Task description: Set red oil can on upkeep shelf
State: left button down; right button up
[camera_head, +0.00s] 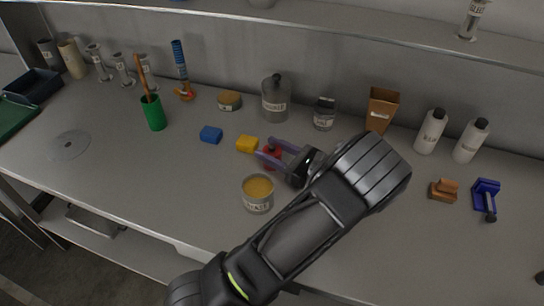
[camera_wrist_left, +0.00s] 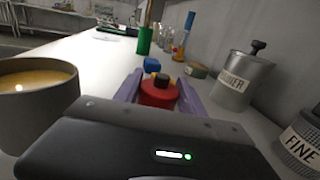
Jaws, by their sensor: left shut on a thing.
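The red oil can (camera_head: 272,153) is a small red container on the grey bench, mostly hidden by the gripper in the head view. In the left wrist view the red can (camera_wrist_left: 158,94), with a dark cap, sits between the two purple fingers. My left gripper (camera_head: 268,156) is shut on it, one finger on each side. I cannot tell whether the can touches the bench or is slightly raised. My right gripper is not in view. A shelf (camera_head: 330,52) runs along the wall above the bench; no label shows whether it is the upkeep shelf.
A tin of yellow stuff (camera_head: 257,195) stands close to my left gripper. Blue (camera_head: 211,134) and yellow (camera_head: 246,144) blocks lie to its left. A grey canister (camera_head: 276,98) and a brown holder (camera_head: 381,110) stand behind. The bench's left front is clear around a round plate (camera_head: 69,146).

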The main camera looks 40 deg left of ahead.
aim_at(271, 145)
pick_arm(q)
notch_tip(271, 145, up, 10)
dwell(0.6)
dwell(0.6)
